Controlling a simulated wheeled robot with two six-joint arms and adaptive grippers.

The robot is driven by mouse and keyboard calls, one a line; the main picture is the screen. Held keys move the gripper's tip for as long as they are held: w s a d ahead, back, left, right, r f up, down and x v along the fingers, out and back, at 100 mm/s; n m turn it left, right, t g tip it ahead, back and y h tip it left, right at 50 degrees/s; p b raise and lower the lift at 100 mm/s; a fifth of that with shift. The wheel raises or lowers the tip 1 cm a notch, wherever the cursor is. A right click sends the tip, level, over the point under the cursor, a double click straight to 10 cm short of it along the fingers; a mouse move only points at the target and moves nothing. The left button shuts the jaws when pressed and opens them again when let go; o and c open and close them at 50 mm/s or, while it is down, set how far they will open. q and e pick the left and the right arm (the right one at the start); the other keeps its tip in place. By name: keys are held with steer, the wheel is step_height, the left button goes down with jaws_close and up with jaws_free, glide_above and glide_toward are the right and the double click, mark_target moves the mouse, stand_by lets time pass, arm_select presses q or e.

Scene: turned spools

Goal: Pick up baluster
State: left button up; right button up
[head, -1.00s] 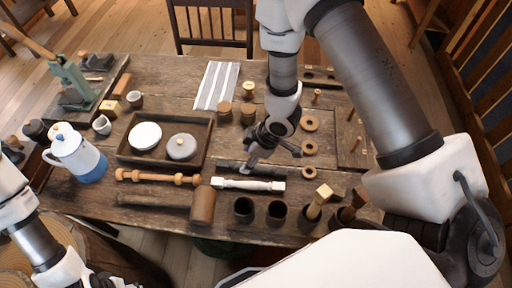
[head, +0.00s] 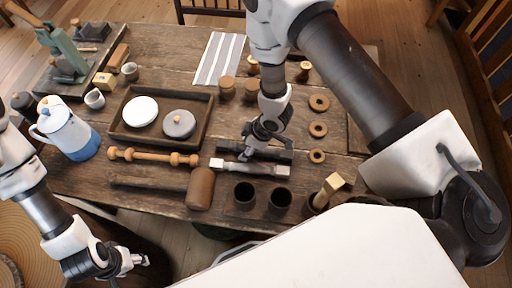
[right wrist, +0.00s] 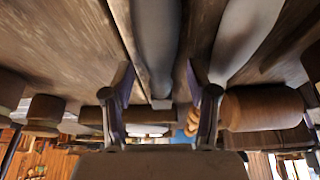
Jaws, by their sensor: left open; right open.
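The white baluster (head: 262,169) has square ends and lies across the table in the head view, just above the mallet head and cups. I cannot tell which one is the baluster, or whether the fingers touch anything. My left gripper (head: 137,261) is open and empty, off the table's front at lower left.
A dark bar (head: 282,155) lies close behind the baluster. A mallet (head: 201,188) lies in front at left, beside dark cups (head: 244,195). A beaded wooden spindle (head: 153,157) and a tray (head: 205,115) are to the left. Wooden rings (head: 318,129) lie at right.

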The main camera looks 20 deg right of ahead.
steer(key=shift+w+f, duration=0.1)
jaws_close()
